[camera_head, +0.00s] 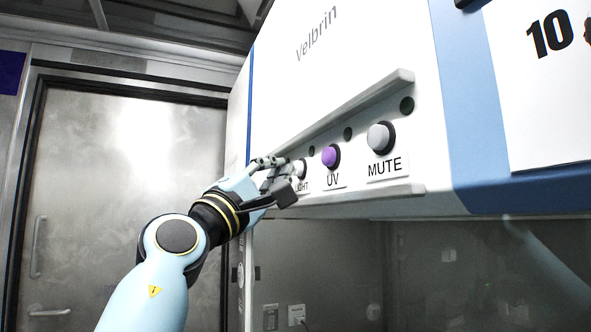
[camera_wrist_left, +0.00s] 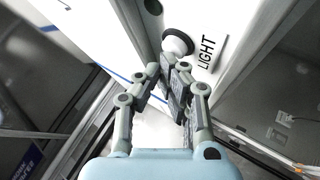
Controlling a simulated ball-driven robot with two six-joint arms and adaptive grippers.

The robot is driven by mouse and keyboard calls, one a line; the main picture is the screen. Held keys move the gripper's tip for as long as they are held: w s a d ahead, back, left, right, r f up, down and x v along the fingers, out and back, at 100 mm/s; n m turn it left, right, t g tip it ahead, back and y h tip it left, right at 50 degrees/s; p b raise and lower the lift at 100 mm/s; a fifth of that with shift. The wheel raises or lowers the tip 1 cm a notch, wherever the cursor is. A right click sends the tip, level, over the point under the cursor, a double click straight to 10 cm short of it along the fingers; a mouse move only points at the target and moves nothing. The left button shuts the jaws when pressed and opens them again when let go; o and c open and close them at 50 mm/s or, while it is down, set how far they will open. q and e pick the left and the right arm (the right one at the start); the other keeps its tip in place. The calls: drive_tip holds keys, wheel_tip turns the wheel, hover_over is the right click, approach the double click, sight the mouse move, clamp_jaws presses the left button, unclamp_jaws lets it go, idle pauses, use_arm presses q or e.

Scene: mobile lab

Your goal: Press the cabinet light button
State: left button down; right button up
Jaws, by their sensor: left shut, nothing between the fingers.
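The white light button (camera_head: 300,168) sits at the left end of a row on the cabinet's panel, partly hidden behind my gripper. Its label, partly covered, reads "GHT" in the head view. In the left wrist view the light button (camera_wrist_left: 177,43) is a pale round cap on a dark collar, next to the word "LIGHT". My left gripper (camera_head: 284,175) is shut and empty, just in front of and left of this button. In the left wrist view the closed fingertips (camera_wrist_left: 168,72) are just below the button; I cannot tell if they touch it. My right gripper is not in view.
A purple UV button (camera_head: 331,156) and a grey MUTE button (camera_head: 380,137) sit to the right in the row. A ledge (camera_head: 350,105) juts out above the buttons, and a lower lip (camera_head: 370,199) runs below. A metal door (camera_head: 120,190) stands at the left.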

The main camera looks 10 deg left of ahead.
use_arm(q)
drive_tip(key=shift+w+d, duration=0.2)
drive_tip(key=shift+d, duration=0.2)
idle(0.6)
drive_tip(key=shift+a, duration=0.1)
drive_tip(key=shift+s+a, duration=0.55)
drive_tip(key=shift+a, duration=0.15)
drive_tip(key=s+a, duration=0.1)
drive_tip(key=s+a+p, duration=0.1)
drive_tip(key=a+p, duration=0.1)
drive_tip(key=a, duration=0.1)
drive_tip(key=shift+s+a, duration=0.1)
drive_tip(key=shift+s, duration=0.3)
idle(0.6)
